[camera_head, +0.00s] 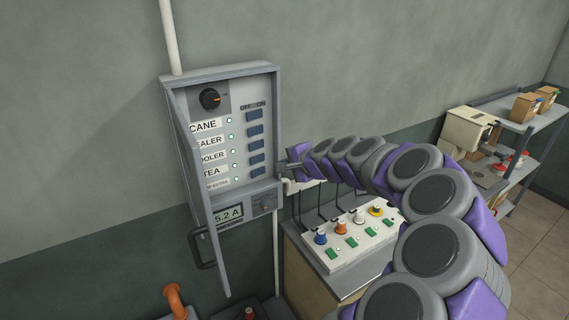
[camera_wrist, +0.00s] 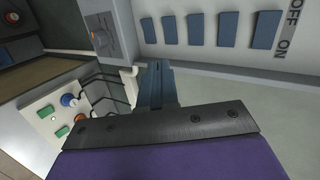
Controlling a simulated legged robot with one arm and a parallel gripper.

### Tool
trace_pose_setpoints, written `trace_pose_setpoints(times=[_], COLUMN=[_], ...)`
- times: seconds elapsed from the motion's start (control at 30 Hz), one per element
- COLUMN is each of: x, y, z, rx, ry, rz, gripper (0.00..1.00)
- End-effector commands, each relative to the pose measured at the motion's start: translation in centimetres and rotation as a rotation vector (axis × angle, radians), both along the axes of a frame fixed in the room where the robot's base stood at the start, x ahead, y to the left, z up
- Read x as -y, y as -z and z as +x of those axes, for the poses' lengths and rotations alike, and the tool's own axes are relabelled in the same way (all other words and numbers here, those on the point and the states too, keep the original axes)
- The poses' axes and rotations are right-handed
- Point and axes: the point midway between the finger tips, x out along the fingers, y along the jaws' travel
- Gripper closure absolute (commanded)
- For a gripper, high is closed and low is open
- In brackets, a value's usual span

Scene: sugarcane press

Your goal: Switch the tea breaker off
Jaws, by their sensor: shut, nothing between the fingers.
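The breaker panel (camera_head: 222,72) hangs open on the wall with a column of blue switches under OFF and ON marks. The TEA label (camera_head: 211,171) is fourth from the top, and the tea switch (camera_head: 257,157) is in its row. The tea switch also shows in the turned wrist view (camera_wrist: 172,30), second from the left. Its rocker position is too small to tell. My gripper (camera_head: 285,165) is shut and empty, just right of the panel's lower switches, on the ON side. In the wrist view my gripper (camera_wrist: 158,68) points toward the lower switches, apparently without touching them.
The panel door (camera_head: 196,180) stands open at left with its handle. An ammeter (camera_head: 228,214) reads 5.2 A, beside a knob (camera_head: 264,204). A white control box (camera_head: 345,241) with colored knobs stands below my arm. A shelf (camera_head: 535,122) with boxes is at right.

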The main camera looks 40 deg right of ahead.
Motion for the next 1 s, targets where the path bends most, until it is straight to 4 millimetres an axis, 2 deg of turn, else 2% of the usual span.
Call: trace_pose_setpoints(times=[0.27, 0.47, 0.73, 1.0], x=[0.3, 0.2, -0.5, -1.1], y=[0.0, -0.8, -1.7, -1.7], z=[0.0, 0.2, 0.9, 1.4], rx=[-0.002, -0.055, -0.169, -0.220], ry=[0.001, 0.001, 0.003, 0.000], rz=[0.002, 0.004, 0.014, 0.023], gripper=[1.00, 1.00, 1.00, 1.00])
